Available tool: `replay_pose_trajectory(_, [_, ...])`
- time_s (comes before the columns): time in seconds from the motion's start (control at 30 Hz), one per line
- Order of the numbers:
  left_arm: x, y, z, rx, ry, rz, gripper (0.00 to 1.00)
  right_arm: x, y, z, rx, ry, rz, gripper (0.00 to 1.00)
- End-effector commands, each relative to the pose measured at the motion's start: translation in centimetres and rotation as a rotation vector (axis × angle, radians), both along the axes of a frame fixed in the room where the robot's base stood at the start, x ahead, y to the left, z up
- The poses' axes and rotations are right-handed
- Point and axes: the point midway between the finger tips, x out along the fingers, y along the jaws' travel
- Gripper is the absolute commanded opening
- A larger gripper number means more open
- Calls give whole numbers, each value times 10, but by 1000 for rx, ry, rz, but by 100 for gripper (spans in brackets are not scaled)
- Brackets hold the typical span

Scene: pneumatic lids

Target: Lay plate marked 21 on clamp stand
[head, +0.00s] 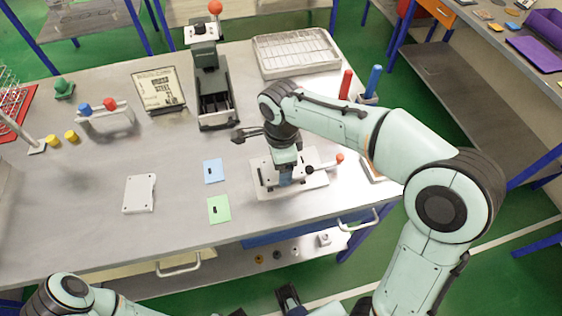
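No number 21 is legible. Three flat pieces lie on the table: a white plate (139,194) at left, a blue one (213,170) and a green one (219,209), the last two with a small dark mark. What looks like the clamp stand, a pale flat base (318,179) with a red-knobbed lever, is right of them. My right gripper (286,177) points down over this base and partly hides it. Its fingers are too small to read; something bluish shows there. A dark gripper end (288,297), likely my left, is low in front of the table.
A dark green press (213,90) with a red knob and a sign (159,90) stand behind. A wire-patterned tray (296,54) is at the back right, beside red and blue handles (374,80). The table's front left is clear.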

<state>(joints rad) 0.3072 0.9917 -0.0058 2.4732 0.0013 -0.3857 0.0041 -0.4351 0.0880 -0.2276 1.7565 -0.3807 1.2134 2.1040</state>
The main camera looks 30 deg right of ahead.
Motion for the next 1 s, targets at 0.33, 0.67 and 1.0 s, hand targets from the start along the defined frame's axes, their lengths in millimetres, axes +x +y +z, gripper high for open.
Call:
replay_pose_trajectory(0.33, [0,0,-1,0,0,0,43,0,0,-1,0,-1,0,32])
replay_pose_trajectory(0.67, [-1,0,-3,0,1,0,43,0,0,-6,0,0,0,32])
replay_pose_trajectory(1.0, [-1,0,-3,0,1,0,43,0,0,-6,0,-1,0,100])
